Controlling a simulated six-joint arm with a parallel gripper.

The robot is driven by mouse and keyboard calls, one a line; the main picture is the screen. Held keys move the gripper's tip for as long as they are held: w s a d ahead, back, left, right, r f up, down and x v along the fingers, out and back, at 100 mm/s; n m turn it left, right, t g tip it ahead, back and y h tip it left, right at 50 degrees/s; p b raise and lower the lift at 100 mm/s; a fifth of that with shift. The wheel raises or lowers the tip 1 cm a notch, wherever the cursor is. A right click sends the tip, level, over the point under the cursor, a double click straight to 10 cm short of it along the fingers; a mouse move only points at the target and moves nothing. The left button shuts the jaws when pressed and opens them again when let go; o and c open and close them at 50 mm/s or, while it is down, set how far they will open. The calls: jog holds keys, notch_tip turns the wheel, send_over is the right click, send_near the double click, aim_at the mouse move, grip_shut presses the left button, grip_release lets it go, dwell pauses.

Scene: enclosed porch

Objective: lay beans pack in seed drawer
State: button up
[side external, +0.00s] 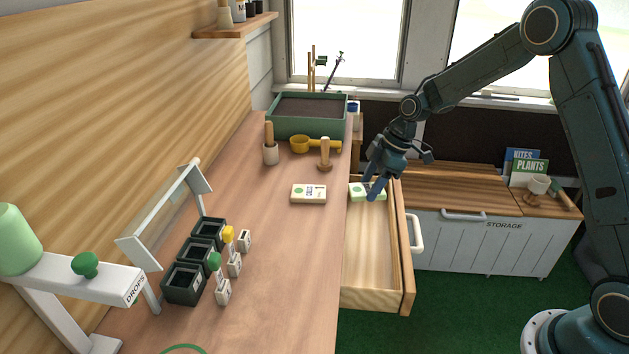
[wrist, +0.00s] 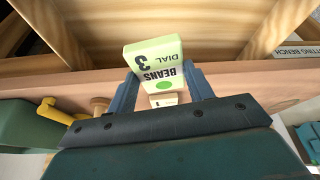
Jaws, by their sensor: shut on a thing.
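The beans pack (wrist: 160,72), pale green with a green dot and the words "BEANS DIAL 3", is between the two fingers of my gripper (wrist: 159,84) in the wrist view. In the side view my gripper (side external: 373,189) points down at the far end of the open seed drawer (side external: 371,271), shut on the pack (side external: 357,190). The pack is over or inside the drawer's far end. I cannot tell if it touches the drawer floor. The rest of the drawer looks empty. A finger hides part of the pack in the side view.
Another pale pack (side external: 308,194) lies on the bench left of the drawer. A wooden dibber (side external: 325,156), a yellow scoop (side external: 303,145) and a green planter (side external: 307,124) stand behind it. Dark pots (side external: 184,283) are front left. A storage chest (side external: 480,240) is right.

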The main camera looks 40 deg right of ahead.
aim_at(356, 238)
jog(key=d+n, duration=0.1)
jog(key=d+n+g, duration=0.1)
jog(key=shift+w+d+f+n+y, duration=0.2)
jog(key=shift+n+y, duration=0.1)
jog(key=shift+n, duration=0.1)
jog(key=f, duration=0.1)
jog(key=d+f, duration=0.1)
jog(key=f, duration=0.1)
jog(key=shift+w, duration=0.1)
jog(key=shift+m, duration=0.6)
jog(key=f, duration=0.1)
jog(key=a+f, duration=0.2)
jog(key=shift+s+a+f, duration=0.15)
jog(key=shift+s+f, duration=0.05)
jog(key=shift+s, duration=0.1)
jog(key=shift+s+a+m+t, duration=0.15)
jog(key=shift+a+m+t, duration=0.1)
jog(key=shift+a+m, duration=0.25)
jog(key=shift+s+a+m+t, duration=0.15)
jog(key=shift+a+m+t, duration=0.15)
jog(key=shift+a, duration=0.25)
jog(key=shift+s+a+m+t+h, duration=0.25)
jog(key=shift+s+a+m, duration=0.1)
jog(key=shift+a+m, duration=0.25)
jog(key=shift+s+a+m+t+h, duration=0.1)
jog(key=shift+s+a+m+h, duration=0.2)
jog(key=shift+a+m, duration=0.3)
jog(key=shift+f, duration=0.1)
jog(key=shift+f, duration=1.75)
jog(key=shift+f, duration=0.6)
